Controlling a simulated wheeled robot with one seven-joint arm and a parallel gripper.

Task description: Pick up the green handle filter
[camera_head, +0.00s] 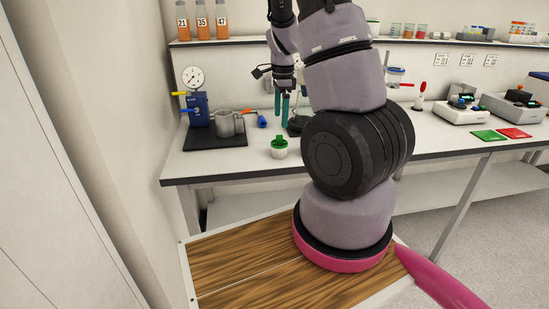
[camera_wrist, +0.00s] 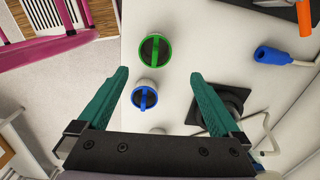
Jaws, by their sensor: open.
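The green handle filter (camera_head: 279,147) stands upright on the lab bench near its front edge, a white round body with a green top. In the wrist view it shows from above as a green ring with a green bar (camera_wrist: 154,50). My gripper (camera_wrist: 160,74) is open and empty, its teal fingers wide apart above the bench. The green filter lies just past the fingertips in the picture, not between them. A similar blue handle filter (camera_wrist: 145,97) shows between the fingers, nearer my wrist. In the head view my gripper (camera_head: 281,117) hangs above and behind the green filter.
A black base (camera_wrist: 235,100) sits by the right finger in the wrist view, with a cable nearby. A blue-ended tool (camera_wrist: 270,54) lies farther right. A metal jug (camera_head: 229,123) and blue gauge device (camera_head: 198,108) stand left on a black mat (camera_head: 215,140).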

